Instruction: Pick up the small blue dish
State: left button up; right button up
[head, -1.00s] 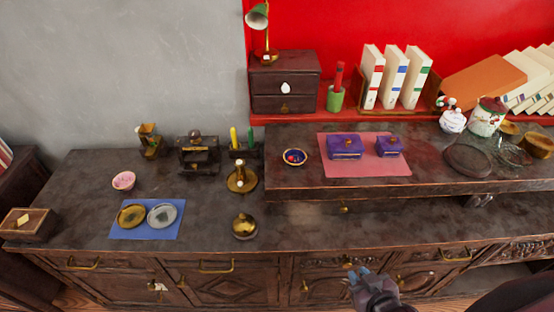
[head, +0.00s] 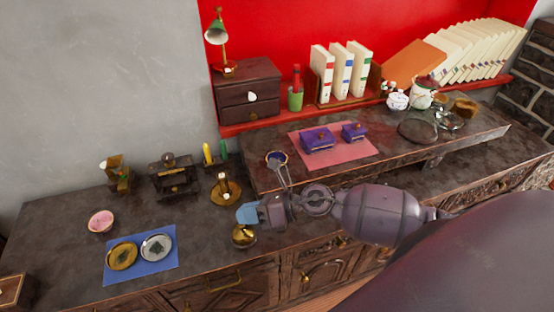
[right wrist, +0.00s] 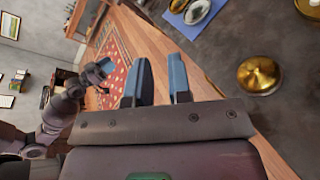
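The small blue dish (head: 276,157) is round with a gold rim and a dark blue inside. It sits on the raised shelf, left of the pink mat, in the head view. My right gripper (head: 247,213) is below and left of it, apart from it, with blue fingertips pointing left. In the right wrist view its two blue fingers (right wrist: 158,80) stand apart with nothing between them. The dish does not show in that view. Another arm, seemingly my left, shows there with its gripper (right wrist: 98,73) small; its finger state is unclear.
A brass pot (head: 244,236) stands just below my right gripper. A brass candle holder (head: 226,191) is above left of it. Purple boxes (head: 318,141) rest on the pink mat (head: 362,154). A blue mat (head: 114,277) with two plates and a pink bowl (head: 101,221) lie left.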

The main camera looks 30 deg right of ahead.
jog(key=w+d+n+g+h, duration=0.3)
jog(key=d+n+h, duration=0.2)
jog(key=d+n, duration=0.4)
jog(key=n+t+h+p, duration=0.1)
jog(key=n+h+p, duration=0.1)
jog(key=n+h, duration=0.45)
send_near(284, 162)
jog(key=f, duration=0.1)
jog(key=w+a+f, duration=0.1)
jog(key=shift+w+a+f, duration=0.1)
jog(key=shift+a+f, duration=0.2)
jog(key=shift+f, duration=0.05)
jog(key=shift+w+f, duration=0.2)
jog(key=shift+f, duration=0.15)
jog(key=x, duration=0.4)
jog(key=shift+d, duration=0.1)
jog(key=shift+w+f, duration=0.15)
jog(key=shift+f, duration=0.1)
grip_shut()
